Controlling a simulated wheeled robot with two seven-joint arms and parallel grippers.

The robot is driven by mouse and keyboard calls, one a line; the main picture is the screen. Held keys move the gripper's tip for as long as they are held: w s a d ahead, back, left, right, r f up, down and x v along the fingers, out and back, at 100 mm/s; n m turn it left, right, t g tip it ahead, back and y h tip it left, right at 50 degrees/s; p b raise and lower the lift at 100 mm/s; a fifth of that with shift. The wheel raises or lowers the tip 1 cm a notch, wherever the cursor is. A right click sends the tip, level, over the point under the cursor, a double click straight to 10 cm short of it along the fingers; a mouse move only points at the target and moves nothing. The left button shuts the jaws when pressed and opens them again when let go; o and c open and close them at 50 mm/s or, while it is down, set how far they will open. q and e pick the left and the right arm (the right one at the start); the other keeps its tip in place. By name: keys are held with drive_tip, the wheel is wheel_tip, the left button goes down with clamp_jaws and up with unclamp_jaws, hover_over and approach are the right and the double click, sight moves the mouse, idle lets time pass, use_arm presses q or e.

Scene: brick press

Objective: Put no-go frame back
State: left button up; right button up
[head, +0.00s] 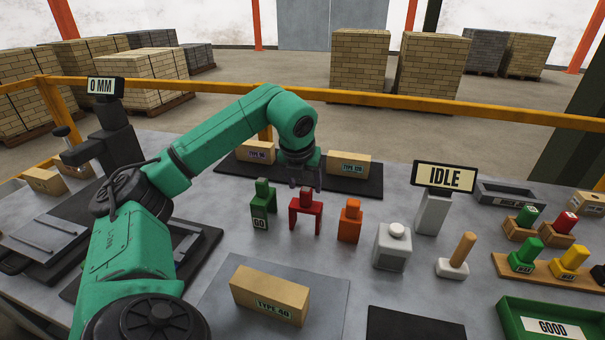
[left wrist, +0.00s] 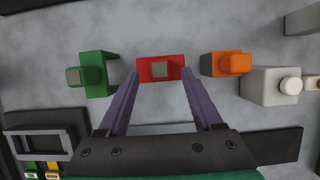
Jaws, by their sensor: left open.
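The red no-go frame (head: 304,210) stands upright on the grey table, between the green GO frame (head: 262,205) and an orange block with a knob (head: 349,221). My left gripper (head: 305,182) is open and empty, just above the red frame's top knob. In the left wrist view the red frame (left wrist: 160,69) lies at the fingertips of my left gripper (left wrist: 160,76), with a finger to either side of its knob. I cannot tell whether the fingers touch it. My right gripper is not in view.
A TYPE 40 brick (head: 270,294) lies on a grey plate in front. Two bricks lie on a dark mat (head: 231,164) behind. A grey block with a white button (head: 392,247) and an IDLE sign (head: 444,178) stand to the right. A green GOOD tray (head: 512,305) is front right.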

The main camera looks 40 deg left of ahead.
use_arm(q)
drive_tip(key=v, duration=0.8)
drive_tip(key=shift+f, duration=0.1)
